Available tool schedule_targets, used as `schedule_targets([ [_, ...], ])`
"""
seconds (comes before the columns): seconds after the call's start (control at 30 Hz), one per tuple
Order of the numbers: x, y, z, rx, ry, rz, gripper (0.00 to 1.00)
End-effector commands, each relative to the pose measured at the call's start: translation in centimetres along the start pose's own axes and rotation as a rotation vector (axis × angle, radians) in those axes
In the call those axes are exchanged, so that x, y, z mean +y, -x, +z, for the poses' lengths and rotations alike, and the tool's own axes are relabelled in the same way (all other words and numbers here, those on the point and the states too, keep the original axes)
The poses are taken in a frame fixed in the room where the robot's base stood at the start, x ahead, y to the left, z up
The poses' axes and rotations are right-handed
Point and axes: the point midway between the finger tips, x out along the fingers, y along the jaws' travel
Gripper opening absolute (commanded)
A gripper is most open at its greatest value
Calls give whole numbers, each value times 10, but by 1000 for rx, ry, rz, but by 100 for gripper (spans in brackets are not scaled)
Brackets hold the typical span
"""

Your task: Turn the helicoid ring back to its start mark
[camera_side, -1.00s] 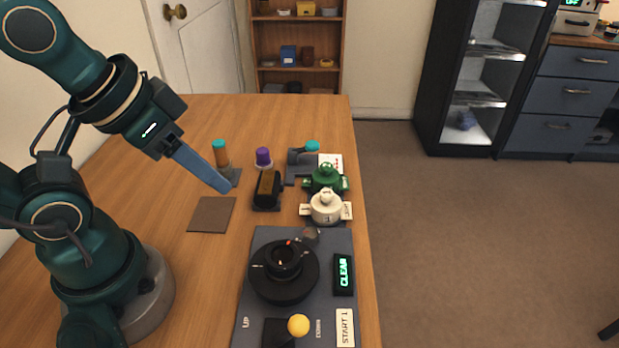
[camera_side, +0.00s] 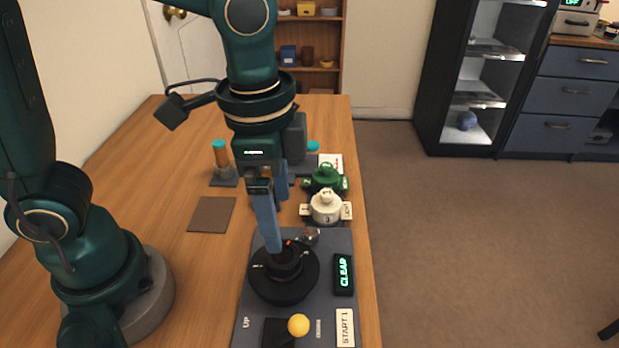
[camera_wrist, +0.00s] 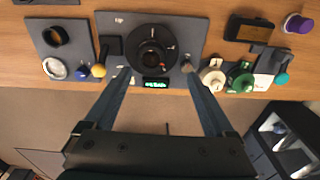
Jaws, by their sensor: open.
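The helicoid ring (camera_side: 285,273) is a black round part with a raised centre and small pale and red marks, on a dark grey base plate (camera_side: 325,240). It also shows in the wrist view (camera_wrist: 152,60), top centre. Which mark is the start mark is too small to tell. My gripper (camera_side: 278,228) points down above the ring's far side, its two blue fingers apart and empty. In the side view the nearer finger hides part of the ring. In the wrist view the fingers (camera_wrist: 160,74) lie wide apart, to either side of the ring.
A lit display (camera_side: 343,273) reads CLEAR; a START 1 card (camera_side: 345,328) lies near it. A yellow ball knob (camera_side: 298,325) stands in front. White (camera_side: 326,207) and green (camera_side: 325,177) knobbed parts stand behind. A brown mat (camera_side: 211,214) is bare at left.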

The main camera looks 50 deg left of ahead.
Motion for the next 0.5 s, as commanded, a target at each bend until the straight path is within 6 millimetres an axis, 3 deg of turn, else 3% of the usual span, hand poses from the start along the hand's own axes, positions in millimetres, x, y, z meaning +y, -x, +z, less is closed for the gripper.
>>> schedule_targets([
  [0.2, 13, -19, -1, -59, -53, 27, 89],
  [0.5, 14, -52, 1, -59, -51, 28, 89],
])
